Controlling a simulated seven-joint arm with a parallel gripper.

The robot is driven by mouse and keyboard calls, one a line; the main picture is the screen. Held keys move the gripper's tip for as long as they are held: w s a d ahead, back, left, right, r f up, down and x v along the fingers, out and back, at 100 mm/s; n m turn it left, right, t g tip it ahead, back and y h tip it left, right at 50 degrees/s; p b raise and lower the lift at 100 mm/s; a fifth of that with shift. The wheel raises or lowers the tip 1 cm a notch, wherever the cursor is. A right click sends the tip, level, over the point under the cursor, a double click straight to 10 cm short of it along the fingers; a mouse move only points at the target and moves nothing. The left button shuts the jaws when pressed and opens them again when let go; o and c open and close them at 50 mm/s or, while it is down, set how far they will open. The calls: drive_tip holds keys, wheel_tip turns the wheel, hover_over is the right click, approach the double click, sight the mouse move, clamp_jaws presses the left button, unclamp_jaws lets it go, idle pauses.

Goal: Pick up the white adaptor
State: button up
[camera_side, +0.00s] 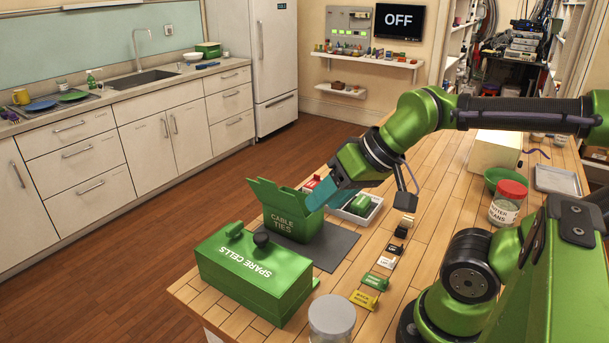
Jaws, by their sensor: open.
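A row of small pieces lies on the wooden table. A small white piece (386,262), which looks like the white adaptor, sits in this row between a dark piece and a green piece (375,281). It is too small to make out its details. My gripper (322,196) with teal fingers is open, tilted down to the left beside the open green CABLE TIES box (291,226). It is to the upper left of the white piece and apart from it. I see nothing held in it, though the fingertips partly overlap the box in this view.
A green SPARE CELLS box (253,273) with a black knob stands at the front left. A grey mat (335,250) lies under the CABLE TIES box. A tray (373,207) holds green items.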

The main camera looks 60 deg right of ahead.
drive_tip(key=shift+o, duration=0.7)
drive_tip(key=m+g+h, duration=0.2)
drive_tip(key=m+g, duration=0.5)
drive_tip(key=m, duration=0.5)
hover_over(311, 185)
wheel_tip(311, 185, down, 9)
wheel_tip(311, 185, up, 3)
drive_tip(key=d+m, duration=0.1)
drive_tip(key=m, duration=0.1)
drive_tip(key=f, duration=1.1)
drive_tip(key=shift+w+a+f, duration=0.2)
drive_tip(key=shift+w+f, duration=0.05)
drive_tip(key=shift+f, duration=0.05)
drive_tip(key=f, duration=0.5)
drive_tip(key=shift+s+a+f, duration=0.15)
drive_tip(key=shift+a+f, duration=0.05)
drive_tip(key=shift+f, duration=0.1)
